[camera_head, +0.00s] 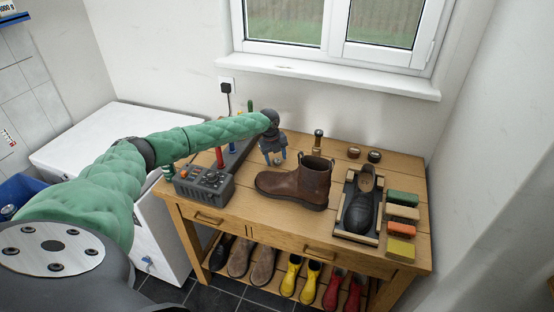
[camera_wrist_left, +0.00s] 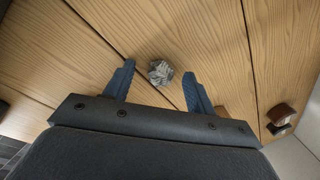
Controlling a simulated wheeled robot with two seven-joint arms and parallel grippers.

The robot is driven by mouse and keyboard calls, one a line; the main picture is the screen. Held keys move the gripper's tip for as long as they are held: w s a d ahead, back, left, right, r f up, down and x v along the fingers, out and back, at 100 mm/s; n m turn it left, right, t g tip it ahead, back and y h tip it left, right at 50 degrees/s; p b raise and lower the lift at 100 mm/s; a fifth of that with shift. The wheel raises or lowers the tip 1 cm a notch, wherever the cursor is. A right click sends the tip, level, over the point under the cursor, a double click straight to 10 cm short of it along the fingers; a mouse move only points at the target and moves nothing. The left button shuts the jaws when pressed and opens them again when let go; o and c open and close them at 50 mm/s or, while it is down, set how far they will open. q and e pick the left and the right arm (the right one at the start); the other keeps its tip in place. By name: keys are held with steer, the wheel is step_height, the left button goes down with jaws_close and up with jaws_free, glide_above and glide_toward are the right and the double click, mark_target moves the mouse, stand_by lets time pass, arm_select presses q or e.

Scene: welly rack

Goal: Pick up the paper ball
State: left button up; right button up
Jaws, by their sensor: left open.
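The paper ball (camera_wrist_left: 160,72) is a small crumpled grey-white lump on the wooden bench top. In the left wrist view it lies between and just beyond the tips of my left gripper's two blue fingers. My left gripper (camera_wrist_left: 156,80) is open and empty, with a gap between each finger and the ball. In the head view my left gripper (camera_head: 274,158) points down over the bench, left of the brown boot. My right gripper is not in view.
On the bench (camera_head: 237,200), a brown boot (camera_head: 300,182) stands right of my gripper and a grey radio-like box (camera_head: 204,183) stands left. Small jars (camera_head: 354,152) stand at the back.

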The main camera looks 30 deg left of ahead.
arm_select(q)
steer(key=shift+f, duration=0.1)
steer(key=c, duration=1.1)
